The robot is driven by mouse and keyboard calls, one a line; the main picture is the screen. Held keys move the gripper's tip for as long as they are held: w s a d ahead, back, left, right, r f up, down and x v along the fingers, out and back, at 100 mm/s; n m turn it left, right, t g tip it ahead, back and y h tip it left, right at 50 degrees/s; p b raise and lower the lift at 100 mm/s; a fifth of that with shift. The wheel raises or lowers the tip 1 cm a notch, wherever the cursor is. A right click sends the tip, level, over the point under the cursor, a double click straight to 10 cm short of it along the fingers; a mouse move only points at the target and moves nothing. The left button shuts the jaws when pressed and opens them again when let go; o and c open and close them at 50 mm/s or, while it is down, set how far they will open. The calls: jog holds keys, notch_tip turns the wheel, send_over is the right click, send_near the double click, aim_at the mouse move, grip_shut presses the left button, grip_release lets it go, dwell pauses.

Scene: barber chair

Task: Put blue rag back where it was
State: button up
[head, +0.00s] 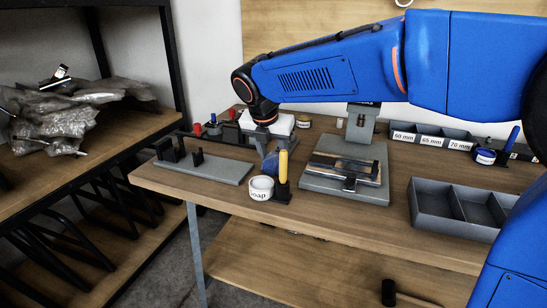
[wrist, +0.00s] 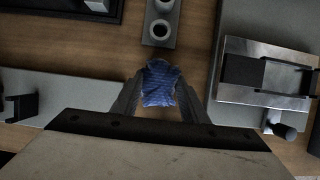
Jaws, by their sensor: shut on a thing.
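The blue rag (wrist: 160,84) is crumpled between the two fingers of my gripper (wrist: 159,98) in the wrist view. In the head view, my gripper (head: 268,147) points down over the left part of the workbench, shut on the rag (head: 270,164). The rag hangs just below the fingers, behind the soap container (head: 261,188) and the yellow-handled tool (head: 283,166). I cannot tell whether the rag touches the bench top.
A grey plate with black brackets (head: 204,171) lies to the left on the workbench (head: 330,219). A grey clamp fixture (head: 344,168) stands to the right. A small two-hole block (wrist: 160,22) lies beyond the rag. A divided grey bin (head: 437,211) sits further right.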

jog(key=shift+f, duration=0.3)
jog(key=shift+f, duration=0.15)
jog(key=o, duration=1)
jog(key=shift+o, duration=0.2)
jog(key=v, duration=1.2)
jog(key=shift+s, duration=0.1)
